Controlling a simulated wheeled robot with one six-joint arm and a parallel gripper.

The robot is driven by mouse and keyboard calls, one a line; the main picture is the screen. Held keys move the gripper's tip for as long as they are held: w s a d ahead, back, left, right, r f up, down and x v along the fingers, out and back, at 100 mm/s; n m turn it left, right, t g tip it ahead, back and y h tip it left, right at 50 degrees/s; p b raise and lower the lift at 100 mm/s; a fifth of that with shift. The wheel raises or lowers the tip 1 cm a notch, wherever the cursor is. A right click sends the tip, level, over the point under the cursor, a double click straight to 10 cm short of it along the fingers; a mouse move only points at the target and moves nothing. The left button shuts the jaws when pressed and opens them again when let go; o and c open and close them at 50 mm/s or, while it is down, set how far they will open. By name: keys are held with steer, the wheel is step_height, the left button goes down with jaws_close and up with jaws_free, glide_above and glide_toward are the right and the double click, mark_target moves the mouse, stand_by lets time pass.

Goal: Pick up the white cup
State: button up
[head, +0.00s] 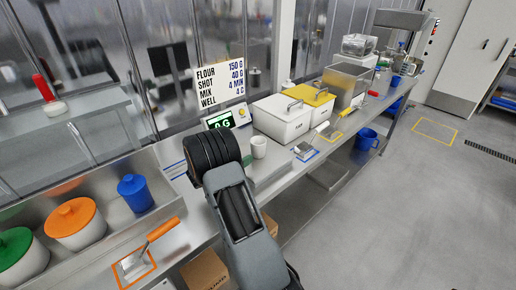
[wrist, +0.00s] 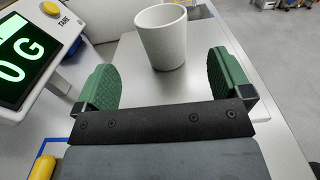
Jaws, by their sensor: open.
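The white cup (wrist: 162,38) stands upright on a flat metal plate in the wrist view, beyond my fingertips and roughly between them. In the head view the cup (head: 259,147) stands on the bench just right of my dark wrist. My gripper (wrist: 163,86) is open and empty, its two green fingers spread wide, with a clear gap before the cup.
A scale display (wrist: 32,50) reading 0 G stands close left of my gripper; it also shows in the head view (head: 227,119). A white lidded bin (head: 281,118) stands right of the cup. A scraper with an orange handle (head: 161,229) lies on the near bench.

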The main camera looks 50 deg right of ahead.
mark_target(253, 147)
steer(key=d+p, duration=0.1)
steer(key=d, duration=0.2)
steer(key=d+p, duration=0.1)
steer(key=d, duration=0.2)
steer(key=s+d+p, duration=0.1)
steer(key=d, duration=0.2)
steer(key=shift+d+f, duration=0.15)
steer(key=shift+d, duration=0.2)
steer(key=c, duration=1)
steer(key=shift+c, duration=0.2)
